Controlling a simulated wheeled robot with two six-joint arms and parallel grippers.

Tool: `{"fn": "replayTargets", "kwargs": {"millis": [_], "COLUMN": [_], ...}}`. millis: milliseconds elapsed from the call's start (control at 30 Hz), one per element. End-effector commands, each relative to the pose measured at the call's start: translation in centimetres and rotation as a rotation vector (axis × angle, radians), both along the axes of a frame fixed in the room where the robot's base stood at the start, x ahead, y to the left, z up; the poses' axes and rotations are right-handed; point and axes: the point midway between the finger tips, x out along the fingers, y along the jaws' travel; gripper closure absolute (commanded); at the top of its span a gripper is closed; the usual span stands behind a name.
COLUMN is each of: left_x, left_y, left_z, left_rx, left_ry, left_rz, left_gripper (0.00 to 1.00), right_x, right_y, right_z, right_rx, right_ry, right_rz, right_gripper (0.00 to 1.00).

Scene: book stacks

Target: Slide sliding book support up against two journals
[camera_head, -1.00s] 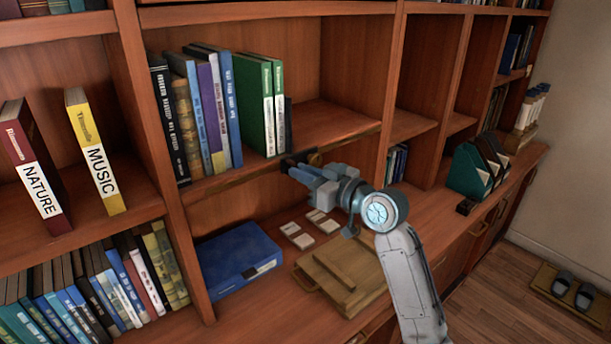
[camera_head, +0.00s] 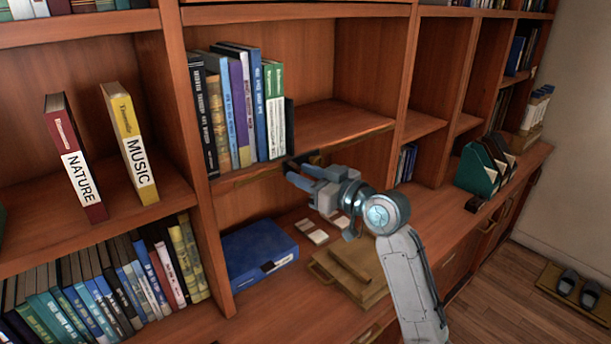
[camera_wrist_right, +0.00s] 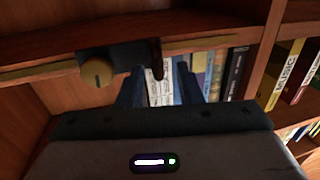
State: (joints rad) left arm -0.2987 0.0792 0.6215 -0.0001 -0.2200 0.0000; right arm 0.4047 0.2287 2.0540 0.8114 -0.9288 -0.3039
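The sliding book support shows as a dark upright plate (camera_head: 289,126) at the right end of the book row, seemingly right beside the journals; any small gap is unclear. Its dark block and brass knob (camera_head: 315,158) sit on the shelf's front rail. The knob also shows in the right wrist view (camera_wrist_right: 97,73). The two green journals with white spine labels (camera_head: 274,112) stand upright at the row's right end. My right gripper (camera_head: 296,173) is just below and in front of the block. Its fingers (camera_wrist_right: 158,88) are apart; contact with the support cannot be told. My left gripper is out of view.
Upright books (camera_head: 235,110) fill the shelf left of the journals; the shelf (camera_head: 340,125) is bare to the right. Below lie a blue box (camera_head: 258,253), pale cards and a wooden box (camera_head: 348,275). A vertical divider (camera_head: 193,130) stands left of the row.

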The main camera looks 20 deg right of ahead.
Motion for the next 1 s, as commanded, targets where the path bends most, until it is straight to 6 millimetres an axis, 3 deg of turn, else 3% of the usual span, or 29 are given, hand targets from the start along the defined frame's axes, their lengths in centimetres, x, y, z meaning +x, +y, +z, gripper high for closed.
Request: {"fn": "replayTargets", "kwargs": {"millis": [267, 700, 1000], "left_x": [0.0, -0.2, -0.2], "left_y": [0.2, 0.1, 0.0], "left_z": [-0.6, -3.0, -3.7], "left_rx": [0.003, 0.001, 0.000], "left_ry": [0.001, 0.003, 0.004], "left_rz": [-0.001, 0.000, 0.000], "left_gripper": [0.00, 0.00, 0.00], "right_x": [-1.0, -6.5, -8.7], "right_y": [-0.8, -4.0, -5.3], "right_z": [-0.3, -0.3, -0.1], "right_rx": [-0.004, -0.008, -0.004], "right_ry": [0.000, -0.001, -0.001], "right_rz": [-0.002, -0.002, -0.002], "right_gripper": [0.68, 0.68, 0.68]}}
